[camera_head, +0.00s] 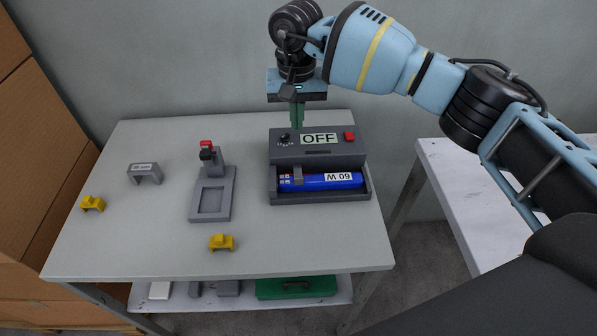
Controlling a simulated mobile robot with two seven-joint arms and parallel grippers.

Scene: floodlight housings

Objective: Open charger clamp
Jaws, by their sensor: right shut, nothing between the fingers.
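The dark grey charger (320,152) stands on the right side of the table, with a display reading OFF, a black knob and a red button on top. A blue battery (330,181), marked "W 09", lies in its front bay. A small grey piece (298,176), which looks like the clamp, crosses the battery near its left end. My right gripper (297,124) points down at the back left of the charger, its green fingers together and empty. I cannot tell whether the fingertips touch the charger. My left gripper is not in view.
A grey fixture (211,200) with a red-tipped lever stands left of the charger. A grey bracket (145,172) and two yellow pieces (92,204) (222,242) lie on the table (150,240). A green case (297,287) sits on the lower shelf. Cardboard boxes (40,190) stand at left.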

